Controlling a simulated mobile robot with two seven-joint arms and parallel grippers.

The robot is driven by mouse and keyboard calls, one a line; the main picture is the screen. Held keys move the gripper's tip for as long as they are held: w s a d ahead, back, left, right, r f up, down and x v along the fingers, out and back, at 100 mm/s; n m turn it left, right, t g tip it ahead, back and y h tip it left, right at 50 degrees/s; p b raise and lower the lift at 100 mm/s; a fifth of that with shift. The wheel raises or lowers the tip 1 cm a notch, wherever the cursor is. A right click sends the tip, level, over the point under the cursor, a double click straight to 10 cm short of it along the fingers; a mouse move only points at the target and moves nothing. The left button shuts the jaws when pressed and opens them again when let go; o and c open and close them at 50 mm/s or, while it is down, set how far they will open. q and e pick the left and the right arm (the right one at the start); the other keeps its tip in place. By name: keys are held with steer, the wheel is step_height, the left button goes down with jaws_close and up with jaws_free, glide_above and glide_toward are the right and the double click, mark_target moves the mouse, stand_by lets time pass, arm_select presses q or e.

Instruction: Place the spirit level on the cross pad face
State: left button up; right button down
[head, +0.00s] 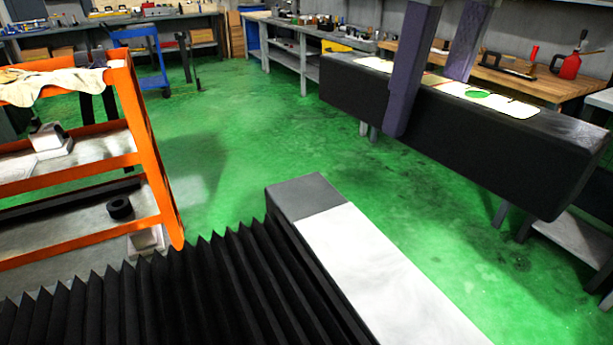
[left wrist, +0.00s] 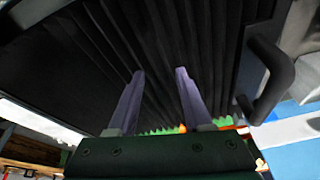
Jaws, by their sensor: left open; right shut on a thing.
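The spirit level is a long black bar (head: 470,135) with pale plates and a green vial on its top face. It is large in the upper right of the head view. My right gripper (head: 425,85) is shut on it, with one purple finger over the near side and the other behind. The level hangs clear above the floor. A machine bar with a white top (head: 385,280) and a dark grey end (head: 305,196) is below it; I cannot tell whether this is the cross pad face. My left gripper (left wrist: 160,74) is open and empty, facing black ribbed bellows.
The black bellows (head: 190,290) fill the lower left of the head view. An orange shelf cart (head: 145,135) stands at left. Workbenches with tools line the back, and a blue cart (head: 145,60) stands there. A black handle (left wrist: 268,78) is right of my left gripper.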

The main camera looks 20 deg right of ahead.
mark_target(380, 277)
arm_select(q)
steer(key=shift+f, duration=0.55)
arm_select(e)
steer(key=shift+w+f+m, duration=0.15)
steer(key=shift+f+m, duration=0.15)
steer(key=shift+f, duration=0.05)
arm_select(q)
steer(key=shift+f+b, duration=0.2)
steer(key=shift+b, duration=0.15)
arm_select(e)
steer(key=shift+f, duration=0.4)
arm_select(q)
steer(key=shift+f+b, duration=0.75)
arm_select(e)
step_height(380, 277, down, 19)
arm_select(q)
steer(key=shift+f, duration=0.1)
arm_select(e)
steer(key=shift+f, duration=0.1)
steer(key=c, duration=0.5)
jaws_free()
arm_select(q)
steer(key=shift+d, duration=0.1)
arm_select(e)
steer(key=o, duration=0.4)
